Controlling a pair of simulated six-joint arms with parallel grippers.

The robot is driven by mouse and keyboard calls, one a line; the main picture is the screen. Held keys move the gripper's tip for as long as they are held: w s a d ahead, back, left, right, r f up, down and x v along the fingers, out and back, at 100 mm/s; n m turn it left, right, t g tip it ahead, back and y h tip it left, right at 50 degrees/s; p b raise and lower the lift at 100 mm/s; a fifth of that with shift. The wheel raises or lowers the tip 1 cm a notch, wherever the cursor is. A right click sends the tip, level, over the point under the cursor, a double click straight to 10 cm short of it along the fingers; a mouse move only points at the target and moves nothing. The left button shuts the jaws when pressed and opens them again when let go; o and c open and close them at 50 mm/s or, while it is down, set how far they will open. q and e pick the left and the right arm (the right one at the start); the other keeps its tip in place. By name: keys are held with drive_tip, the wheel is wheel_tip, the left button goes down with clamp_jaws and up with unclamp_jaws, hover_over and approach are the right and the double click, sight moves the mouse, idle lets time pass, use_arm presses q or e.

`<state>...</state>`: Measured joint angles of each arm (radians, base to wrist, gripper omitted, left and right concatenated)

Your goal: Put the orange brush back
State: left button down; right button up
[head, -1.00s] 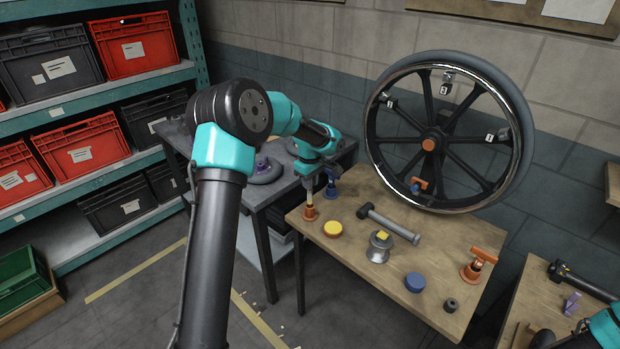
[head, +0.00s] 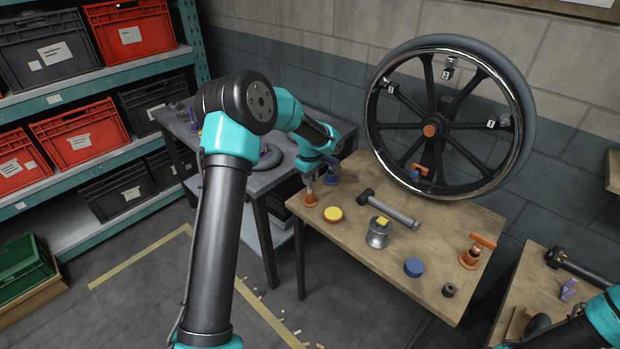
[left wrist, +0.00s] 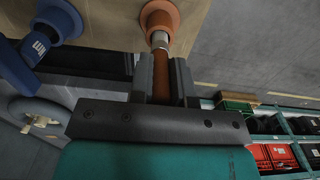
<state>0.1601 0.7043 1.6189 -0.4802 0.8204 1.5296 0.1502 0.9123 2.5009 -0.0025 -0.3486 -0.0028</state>
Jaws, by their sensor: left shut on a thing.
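My left gripper (head: 309,179) is shut on the handle of the orange brush (left wrist: 161,88) at the back left corner of the wooden table. In the left wrist view the handle lies between the two fingers, with a pale metal band below it. The band meets an orange cup-like holder (left wrist: 159,17), which also shows on the tabletop in the head view (head: 310,200). The bristles are hidden, so I cannot tell how deep the brush sits.
A blue stand (left wrist: 58,22) is close beside the orange holder. A yellow round tin (head: 333,214), a hammer (head: 392,209), a metal spool (head: 379,235), a blue puck (head: 413,267) and an orange clamp-like tool (head: 476,251) share the table. A large wheel (head: 436,131) stands behind.

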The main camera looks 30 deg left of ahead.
use_arm(q)
drive_tip(key=shift+f, duration=0.6)
drive_tip(key=c, duration=1)
unclamp_jaws()
wheel_tip(320, 180, up, 18)
drive_tip(key=shift+f, duration=0.25)
drive_tip(key=shift+f, duration=0.1)
